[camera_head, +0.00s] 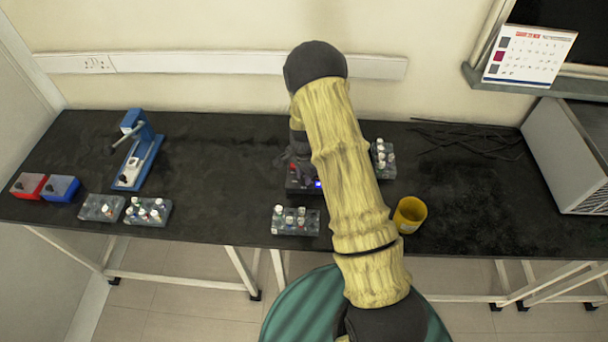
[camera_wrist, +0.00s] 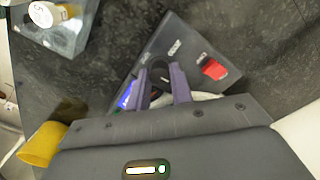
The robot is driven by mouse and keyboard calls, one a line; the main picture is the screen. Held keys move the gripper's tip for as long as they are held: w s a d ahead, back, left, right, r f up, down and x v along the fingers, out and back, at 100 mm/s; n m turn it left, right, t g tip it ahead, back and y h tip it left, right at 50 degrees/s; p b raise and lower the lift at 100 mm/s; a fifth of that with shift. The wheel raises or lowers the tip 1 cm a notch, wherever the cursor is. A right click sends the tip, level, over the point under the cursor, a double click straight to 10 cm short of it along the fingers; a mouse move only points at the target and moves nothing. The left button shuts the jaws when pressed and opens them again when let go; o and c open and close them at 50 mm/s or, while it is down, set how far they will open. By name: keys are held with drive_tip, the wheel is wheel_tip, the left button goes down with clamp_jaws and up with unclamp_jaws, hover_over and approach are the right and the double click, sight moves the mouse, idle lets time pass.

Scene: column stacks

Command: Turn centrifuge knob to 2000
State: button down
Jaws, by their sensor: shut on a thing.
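The centrifuge is a dark box on the black bench. In the head view its front (camera_head: 300,187) shows beside my yellow arm, with a small lit blue display. In the wrist view its dark panel (camera_wrist: 190,45) has a red switch (camera_wrist: 215,69) and the blue display (camera_wrist: 125,96). A dark round knob (camera_wrist: 160,68) sits on the panel between my fingertips. My gripper (camera_wrist: 161,76) has its two purple fingers around the knob, shut on it. The dial marks around the knob are too small or hidden to read. My arm hides part of the centrifuge in the head view.
A yellow cup (camera_head: 410,215) stands right of my arm near the bench's front edge. A vial rack (camera_head: 296,228) stands in front of the centrifuge, another (camera_head: 384,172) to its right. More racks, red and blue boxes and a blue device (camera_head: 140,150) stand at left.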

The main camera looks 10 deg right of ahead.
drive_tip(key=n+b, duration=0.1)
drive_tip(key=n, duration=0.3)
drive_tip(key=shift+b, duration=0.3)
drive_tip(key=n+b, duration=0.1)
drive_tip(key=n, duration=0.8)
drive_tip(key=shift+b, duration=0.4)
drive_tip(key=n, duration=0.4)
drive_tip(key=shift+n, duration=0.3)
drive_tip(key=c, duration=1.2)
unclamp_jaws()
drive_tip(key=shift+c, duration=0.2)
